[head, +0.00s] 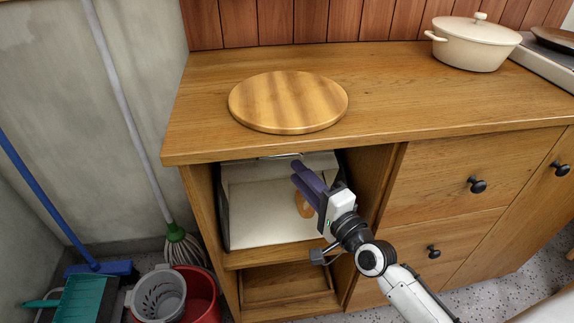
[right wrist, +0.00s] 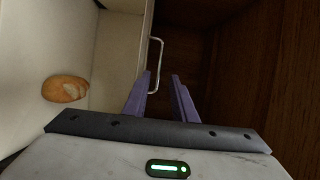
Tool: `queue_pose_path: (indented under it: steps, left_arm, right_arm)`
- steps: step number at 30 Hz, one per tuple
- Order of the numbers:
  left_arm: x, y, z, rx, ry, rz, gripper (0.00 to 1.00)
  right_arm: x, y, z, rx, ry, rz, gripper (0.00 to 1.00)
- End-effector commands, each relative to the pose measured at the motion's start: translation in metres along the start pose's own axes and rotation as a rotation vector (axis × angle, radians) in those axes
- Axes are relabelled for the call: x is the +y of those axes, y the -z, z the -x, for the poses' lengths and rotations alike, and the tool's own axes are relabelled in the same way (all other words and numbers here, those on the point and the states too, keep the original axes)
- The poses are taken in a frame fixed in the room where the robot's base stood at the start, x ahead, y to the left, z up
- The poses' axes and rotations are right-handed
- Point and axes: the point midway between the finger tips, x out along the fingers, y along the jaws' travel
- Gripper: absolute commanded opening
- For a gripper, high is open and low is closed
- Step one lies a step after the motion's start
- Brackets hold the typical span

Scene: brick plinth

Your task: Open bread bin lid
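The cream bread bin (head: 262,215) sits in the upper open compartment of the wooden cabinet. A brown bread shape shows against its cream surface in the right wrist view (right wrist: 65,88); I cannot tell whether it is a loaf or a picture. A thin metal handle (right wrist: 156,66) is at the edge of a cream panel, at the bin's top in the head view. My right gripper (head: 297,172) is in front of the bin's upper right part. Its purple fingers (right wrist: 161,78) are apart and empty, with the handle close by the left finger. I cannot tell whether they touch. My left gripper is out of view.
A round wooden board (head: 288,101) lies on the countertop (head: 400,95) above the bin. A cream pot (head: 474,45) stands at the back right. Drawers with black knobs (head: 477,185) are right of the compartment. Brooms, a grey basket (head: 160,297) and a red bucket (head: 199,291) stand at left.

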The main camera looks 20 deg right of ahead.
Motion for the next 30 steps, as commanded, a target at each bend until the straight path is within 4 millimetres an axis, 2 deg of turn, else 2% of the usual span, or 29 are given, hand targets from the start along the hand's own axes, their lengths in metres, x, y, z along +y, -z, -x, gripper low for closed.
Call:
queue_pose_path:
  steps: [3, 9, 14, 21, 22, 26, 30]
  left_arm:
    - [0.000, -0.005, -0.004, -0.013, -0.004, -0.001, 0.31]
    - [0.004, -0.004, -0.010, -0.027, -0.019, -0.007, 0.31]
    - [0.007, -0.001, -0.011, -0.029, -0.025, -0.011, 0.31]
    - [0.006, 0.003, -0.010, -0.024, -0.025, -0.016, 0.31]
    - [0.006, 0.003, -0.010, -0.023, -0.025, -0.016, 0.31]
    - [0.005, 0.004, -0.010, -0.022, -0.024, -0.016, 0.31]
    - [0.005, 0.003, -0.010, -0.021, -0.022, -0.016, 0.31]
  right_arm:
    - [0.001, 0.000, -0.025, 0.001, 0.003, -0.002, 0.25]
    - [0.001, 0.000, -0.052, 0.000, 0.000, -0.001, 0.25]
    - [0.001, 0.000, -0.060, 0.000, -0.001, -0.001, 0.25]
    - [0.001, 0.000, -0.061, 0.000, -0.002, 0.000, 0.25]
    - [0.001, 0.000, -0.061, 0.000, -0.002, -0.001, 0.23]
    - [0.001, 0.000, -0.061, 0.000, -0.002, -0.001, 0.01]
    - [0.001, 0.000, -0.061, 0.000, -0.002, -0.001, 0.00]
